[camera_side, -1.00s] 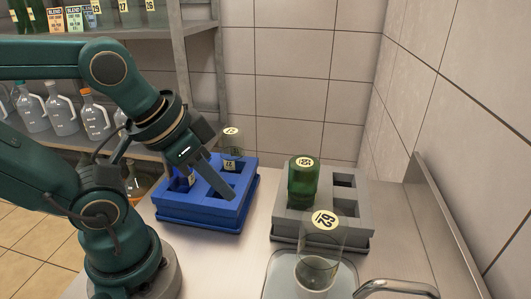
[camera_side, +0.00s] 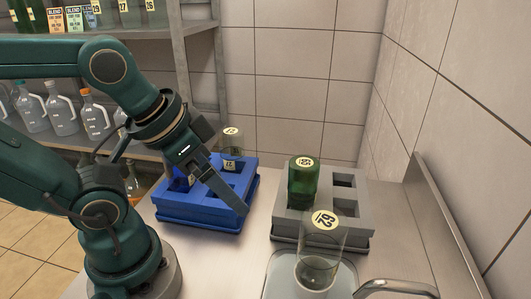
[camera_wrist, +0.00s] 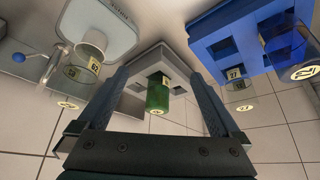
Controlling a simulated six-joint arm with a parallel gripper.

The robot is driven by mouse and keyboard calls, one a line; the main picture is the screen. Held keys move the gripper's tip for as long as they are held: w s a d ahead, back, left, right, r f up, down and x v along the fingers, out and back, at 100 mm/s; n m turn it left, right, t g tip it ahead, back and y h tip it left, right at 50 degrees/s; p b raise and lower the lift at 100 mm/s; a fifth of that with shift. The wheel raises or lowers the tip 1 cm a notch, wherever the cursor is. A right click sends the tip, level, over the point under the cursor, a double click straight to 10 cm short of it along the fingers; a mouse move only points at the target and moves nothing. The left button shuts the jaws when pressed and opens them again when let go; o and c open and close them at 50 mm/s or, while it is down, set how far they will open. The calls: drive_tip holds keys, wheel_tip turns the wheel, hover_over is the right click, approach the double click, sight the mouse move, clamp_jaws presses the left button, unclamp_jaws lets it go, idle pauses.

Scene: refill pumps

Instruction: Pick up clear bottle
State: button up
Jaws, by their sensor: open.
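A clear bottle (camera_side: 322,243) with a round yellowish label stands at the front of the side view, over a pale cup-like base (camera_side: 314,275); it also shows in the wrist view (camera_wrist: 82,66), at the left. Another clear bottle (camera_side: 233,143) stands in the back of the blue crate (camera_side: 195,213); the wrist view shows it (camera_wrist: 240,98) right of my right-hand finger. My gripper (camera_side: 242,210) is open and empty, pointing down and right by the blue crate's right edge. In the wrist view its fingers (camera_wrist: 160,70) stand wide apart, with no bottle touching them.
A green bottle (camera_side: 302,187) stands in the grey crate (camera_side: 284,228), which has empty slots. A blue bottle (camera_wrist: 280,35) sits in the blue crate, mostly hidden in the side view. A pale tray (camera_side: 345,282), a metal tap (camera_side: 398,286) and tiled walls are nearby.

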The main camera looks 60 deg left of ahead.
wheel_tip(320, 180, up, 5)
drive_tip(key=m+g, duration=0.2)
drive_tip(key=g, duration=0.3)
approach(320, 248)
drive_tip(key=a, duration=0.1)
drive_tip(key=w+a+f, duration=0.1)
drive_tip(key=a, duration=0.1)
drive_tip(key=w+a+f, duration=0.1)
drive_tip(key=shift+w+a+f, duration=0.1)
drive_tip(key=shift+w+a, duration=0.1)
drive_tip(key=shift+a, duration=0.05)
drive_tip(key=shift+w+d+f+g, duration=0.15)
drive_tip(key=shift+d+f, duration=0.15)
drive_tip(key=shift+d, duration=0.35)
drive_tip(key=shift+d+f+g, duration=0.15)
drive_tip(key=shift+d+f, duration=0.15)
drive_tip(key=shift+d, duration=0.35)
drive_tip(key=shift+f, duration=5.1)
clamp_jaws()
